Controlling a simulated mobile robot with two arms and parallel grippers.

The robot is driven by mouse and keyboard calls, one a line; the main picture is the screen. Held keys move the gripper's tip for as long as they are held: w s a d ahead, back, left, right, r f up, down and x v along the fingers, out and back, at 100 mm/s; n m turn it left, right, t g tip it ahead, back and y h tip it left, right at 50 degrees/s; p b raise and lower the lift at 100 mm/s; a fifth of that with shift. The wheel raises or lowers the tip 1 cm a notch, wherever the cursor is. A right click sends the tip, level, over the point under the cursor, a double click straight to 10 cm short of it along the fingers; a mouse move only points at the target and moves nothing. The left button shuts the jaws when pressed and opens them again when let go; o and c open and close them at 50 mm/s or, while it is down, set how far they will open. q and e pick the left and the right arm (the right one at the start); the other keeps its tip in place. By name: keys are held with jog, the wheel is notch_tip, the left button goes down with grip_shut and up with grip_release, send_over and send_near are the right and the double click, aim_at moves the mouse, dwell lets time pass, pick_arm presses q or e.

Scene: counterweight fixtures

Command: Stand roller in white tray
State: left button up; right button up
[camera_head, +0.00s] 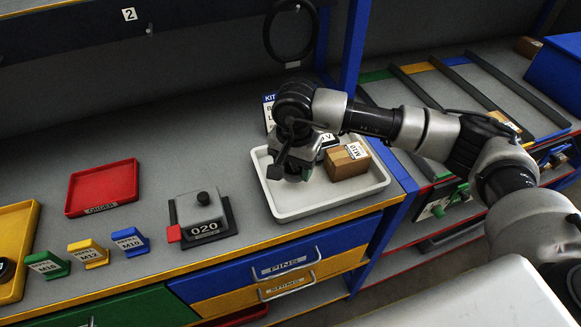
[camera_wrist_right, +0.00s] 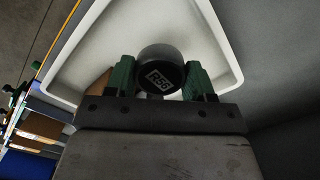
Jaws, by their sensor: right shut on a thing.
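The white tray (camera_head: 330,206) lies on the grey bench near its right end, and its inside also shows in the right wrist view (camera_wrist_right: 226,40). My right gripper (camera_head: 289,173) is over the left part of the tray, pointing down. In the wrist view its green fingers are shut on the roller (camera_wrist_right: 160,72), a round piece with a dark, labelled end face towards the camera. The arm hides the roller in the head view. I cannot tell whether its lower end touches the tray floor. My left gripper is not in view.
A cardboard box (camera_head: 348,162) and another labelled item (camera_head: 326,145) occupy the tray's back right. Left of the tray are a grey weight marked 020 (camera_head: 200,210), a red tray (camera_head: 103,187) and small coloured holders (camera_head: 130,241). A blue post (camera_head: 355,45) rises behind.

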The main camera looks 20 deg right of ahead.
aim_at(289, 175)
jog(key=shift+w+a+f, duration=0.15)
jog(key=shift+w+f, duration=0.2)
jog(key=shift+w, duration=0.25)
jog(key=shift+w+a+f, duration=0.15)
jog(key=shift+w+f, duration=0.2)
jog(key=shift+w, duration=0.25)
notch_tip(289, 175, down, 4)
jog(key=shift+r+p, duration=0.25)
jog(key=shift+p, duration=0.95)
jog(key=shift+f, duration=0.25)
jog(key=shift+f, duration=0.15)
jog(key=shift+f+b, duration=0.1)
jog(key=shift+b, duration=0.25)
jog(key=o, duration=1.1)
jog(key=shift+o, duration=0.2)
